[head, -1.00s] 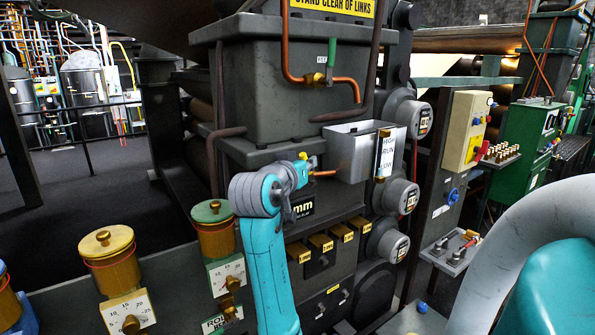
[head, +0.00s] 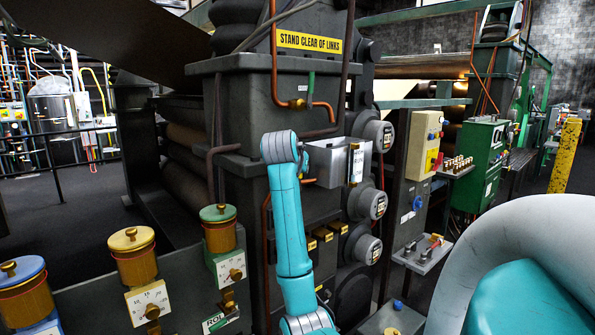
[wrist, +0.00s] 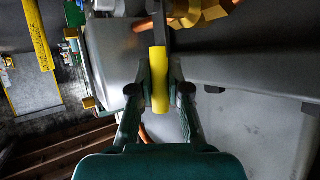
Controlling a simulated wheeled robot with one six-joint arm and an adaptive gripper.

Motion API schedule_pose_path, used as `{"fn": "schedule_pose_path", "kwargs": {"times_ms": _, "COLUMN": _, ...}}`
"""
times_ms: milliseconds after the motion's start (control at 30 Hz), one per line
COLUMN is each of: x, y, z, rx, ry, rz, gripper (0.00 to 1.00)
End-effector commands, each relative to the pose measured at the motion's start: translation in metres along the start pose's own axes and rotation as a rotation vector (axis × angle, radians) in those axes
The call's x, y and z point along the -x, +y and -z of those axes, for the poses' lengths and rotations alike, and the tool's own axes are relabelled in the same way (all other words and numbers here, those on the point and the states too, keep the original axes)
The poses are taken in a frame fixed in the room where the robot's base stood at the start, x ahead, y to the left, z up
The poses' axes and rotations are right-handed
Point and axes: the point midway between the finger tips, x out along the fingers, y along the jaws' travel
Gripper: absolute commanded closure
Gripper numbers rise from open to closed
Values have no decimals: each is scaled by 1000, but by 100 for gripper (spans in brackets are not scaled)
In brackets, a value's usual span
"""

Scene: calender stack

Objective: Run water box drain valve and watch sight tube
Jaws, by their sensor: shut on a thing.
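The open-topped metal water box (head: 325,158) is on the side of the dark machine in the head view. The sight tube (head: 357,165) stands upright on its right end, with a label plate; its level is too small to read. A copper pipe (head: 309,181) shows below the box's left end. In the wrist view my gripper (wrist: 160,92) is shut on a yellow handle (wrist: 160,68), with one finger on each side. A brass fitting (wrist: 218,10) is just beyond the handle. In the head view my arm hides the gripper and the handle.
A green-handled valve (head: 298,103) sits on the copper pipe above the box. Round grey gauges (head: 378,134) stick out to the right. Several lidded brass pots (head: 133,256) stand at lower left. A beige control box (head: 424,145) is further right.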

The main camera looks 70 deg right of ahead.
Motion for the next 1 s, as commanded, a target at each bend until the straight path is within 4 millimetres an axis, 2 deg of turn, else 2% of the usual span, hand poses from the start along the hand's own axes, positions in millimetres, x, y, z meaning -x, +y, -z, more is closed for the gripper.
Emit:
{"fn": "schedule_pose_path", "kwargs": {"times_ms": 400, "x": 0, "y": 0, "z": 0, "rx": -5, "ry": -7, "rz": 3, "gripper": 100}}
{"fn": "schedule_pose_path", "kwargs": {"times_ms": 433, "x": 0, "y": 0, "z": 0, "rx": -5, "ry": -7, "rz": 3, "gripper": 79}}
{"fn": "schedule_pose_path", "kwargs": {"times_ms": 500, "x": 0, "y": 0, "z": 0, "rx": -5, "ry": -7, "rz": 2, "gripper": 62}}
{"fn": "schedule_pose_path", "kwargs": {"times_ms": 533, "x": 0, "y": 0, "z": 0, "rx": -5, "ry": -7, "rz": 2, "gripper": 58}}
{"fn": "schedule_pose_path", "kwargs": {"times_ms": 867, "x": 1, "y": 0, "z": 0, "rx": -4, "ry": -7, "rz": 2, "gripper": 58}}
{"fn": "schedule_pose_path", "kwargs": {"times_ms": 1000, "x": 14, "y": -1, "z": 1, "rx": -4, "ry": -4, "rz": 3, "gripper": 58}}
